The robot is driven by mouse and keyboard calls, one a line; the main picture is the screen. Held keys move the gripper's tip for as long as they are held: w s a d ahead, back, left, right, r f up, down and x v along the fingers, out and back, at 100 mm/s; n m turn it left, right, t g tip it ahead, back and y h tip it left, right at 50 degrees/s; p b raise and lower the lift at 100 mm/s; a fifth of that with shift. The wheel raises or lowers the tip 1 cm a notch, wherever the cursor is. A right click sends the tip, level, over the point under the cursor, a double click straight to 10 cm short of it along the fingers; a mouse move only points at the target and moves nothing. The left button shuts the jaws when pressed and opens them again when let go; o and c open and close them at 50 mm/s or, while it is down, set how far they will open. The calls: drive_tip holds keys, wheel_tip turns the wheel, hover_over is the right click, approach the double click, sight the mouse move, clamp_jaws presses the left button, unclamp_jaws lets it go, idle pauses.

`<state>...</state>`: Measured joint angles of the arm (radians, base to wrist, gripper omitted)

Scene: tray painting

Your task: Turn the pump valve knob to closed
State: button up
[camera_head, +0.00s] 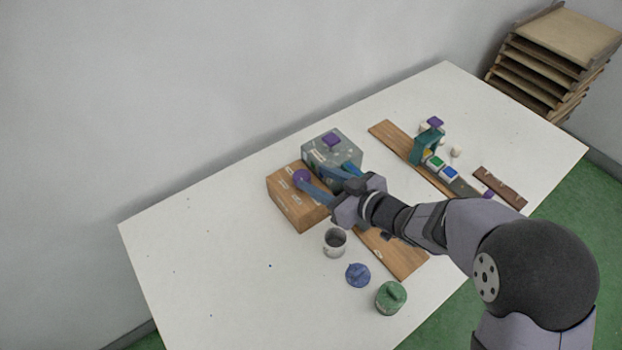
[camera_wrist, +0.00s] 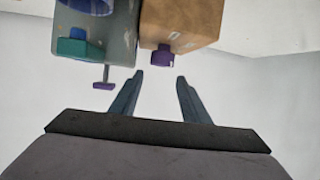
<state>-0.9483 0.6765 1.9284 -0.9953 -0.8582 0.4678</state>
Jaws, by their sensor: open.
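A brown box (camera_head: 290,208) and a grey box (camera_head: 345,153) stand side by side near the back of the table. The brown box has a round purple knob (camera_head: 302,176) on top. The grey box has a purple handle (camera_head: 331,141). I cannot read which one is the pump valve knob. My gripper (camera_head: 327,176) is open and empty over the boxes. In the wrist view, the brown box's purple knob (camera_wrist: 162,54) lies just beyond the gap between the fingertips (camera_wrist: 160,75). The T-shaped purple handle (camera_wrist: 104,78) is left of the fingers. Its setting is unclear.
A grey cup (camera_head: 335,241), a blue lidded piece (camera_head: 358,275) and a green jar (camera_head: 391,297) stand in front. A wooden board with a teal arch (camera_head: 425,148) and small blocks lies to the right. The table's left part is clear.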

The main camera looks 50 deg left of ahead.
drive_tip(key=a+r+y+b, duration=0.1)
drive_tip(key=a, duration=0.1)
drive_tip(key=s+a+r+t+y+b, duration=0.1)
drive_tip(key=a, duration=0.1)
drive_tip(key=a+r+m+y+b, duration=0.1)
drive_tip(key=a, duration=0.2)
drive_tip(key=shift+s+r+t, duration=0.25)
drive_tip(key=shift+s+t, duration=0.05)
drive_tip(key=shift+t, duration=0.1)
drive_tip(key=a+r+m+t+y+b, duration=0.2)
drive_tip(key=a+r+m+t+b, duration=0.1)
drive_tip(key=a+t, duration=0.15)
drive_tip(key=m+t+h+b, duration=0.7)
drive_tip(key=m+t+h, duration=0.3)
drive_tip(key=t+h, duration=0.15)
approach(301, 175)
drive_tip(key=w, duration=0.2)
drive_tip(key=shift+y, duration=0.35)
drive_tip(key=shift+f+p+x, duration=0.15)
drive_tip(key=shift+p+x, duration=0.2)
drive_tip(key=shift+x, duration=1.7)
drive_tip(key=shift+f+p+x, duration=0.2)
drive_tip(key=shift+p+x, duration=0.1)
drive_tip(key=shift+x, duration=1.7)
drive_tip(key=shift+a, duration=0.15)
drive_tip(key=c, duration=0.8)
